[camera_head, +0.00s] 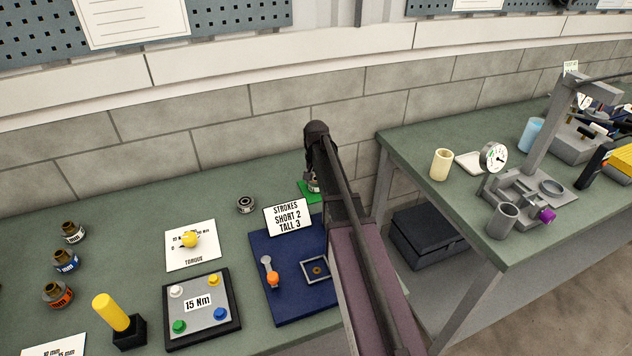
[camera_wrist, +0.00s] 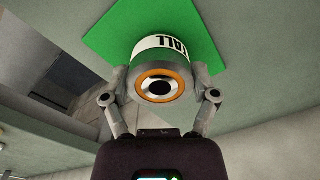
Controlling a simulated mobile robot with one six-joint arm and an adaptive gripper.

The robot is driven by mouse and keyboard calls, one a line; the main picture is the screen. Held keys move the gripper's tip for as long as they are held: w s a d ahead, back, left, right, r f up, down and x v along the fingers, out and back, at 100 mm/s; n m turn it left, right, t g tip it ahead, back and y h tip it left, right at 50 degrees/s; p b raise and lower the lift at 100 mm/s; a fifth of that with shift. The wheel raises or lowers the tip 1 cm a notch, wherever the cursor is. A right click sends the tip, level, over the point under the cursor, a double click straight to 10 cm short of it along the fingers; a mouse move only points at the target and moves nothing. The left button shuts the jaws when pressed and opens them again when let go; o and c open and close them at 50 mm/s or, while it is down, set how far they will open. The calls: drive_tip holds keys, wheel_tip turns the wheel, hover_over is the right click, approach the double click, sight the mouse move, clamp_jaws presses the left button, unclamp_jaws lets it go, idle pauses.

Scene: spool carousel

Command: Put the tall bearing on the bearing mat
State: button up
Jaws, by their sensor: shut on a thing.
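The tall bearing (camera_wrist: 140,72) is a silver cylinder with an orange ring round a dark bore and a white band reading TALL. My gripper (camera_wrist: 158,96) is shut on it, one finger on each side. The green bearing mat (camera_wrist: 105,32) lies behind the bearing in the wrist view. In the head view the mat (camera_head: 306,194) is at the back right of the bench, partly covered by my arm. A small part of the bearing (camera_head: 313,186) shows over the mat there. I cannot tell whether it touches the mat.
Another small bearing (camera_head: 246,204) stands on the bench left of the mat. A sign (camera_head: 288,218) about strokes stands in front, by a blue board (camera_head: 270,252) with an orange-knobbed lever. The bench's right edge and a gap lie just right of my arm.

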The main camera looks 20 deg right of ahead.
drive_tip(key=shift+f, duration=0.15)
drive_tip(key=o, duration=1.2)
drive_tip(key=shift+r, duration=0.25)
wheel_tip(320, 180, up, 12)
drive_tip(key=p, duration=1.2)
drive_tip(key=s+a+n, duration=0.3)
drive_tip(key=s+a, duration=0.4)
drive_tip(key=s, duration=0.4)
drive_tip(key=s+a+n, duration=0.3)
drive_tip(key=s+a, duration=0.5)
drive_tip(key=s, duration=0.3)
drive_tip(key=shift+s+n, duration=0.35)
drive_tip(key=shift+n, duration=0.05)
